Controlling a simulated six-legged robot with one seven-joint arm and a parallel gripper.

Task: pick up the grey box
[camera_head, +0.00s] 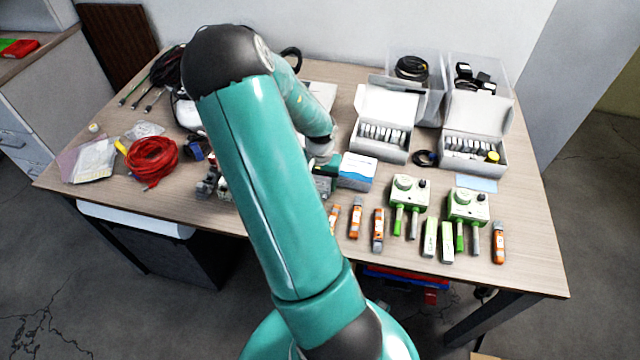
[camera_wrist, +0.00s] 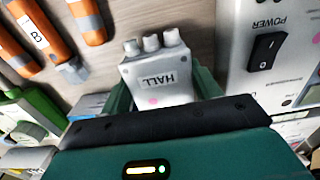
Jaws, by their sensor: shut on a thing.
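The grey box (camera_wrist: 158,82) is a small light-grey case marked HALL, with a pink dot and several short round connectors on its far end. In the wrist view it sits between the green fingers of my gripper (camera_wrist: 161,92), which is shut on it. The near end of the box is hidden by the gripper body. In the head view my gripper (camera_head: 324,166) is low over the middle of the table, and I cannot make out the box clearly there.
A white unit with a black POWER switch (camera_wrist: 265,50) stands close right of the box in the wrist view. Orange-grey sensors (camera_wrist: 82,18) lie to the left. In the head view, a blue-white carton (camera_head: 357,172), green-white devices (camera_head: 408,188) and open white cartons (camera_head: 382,108) are to the right.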

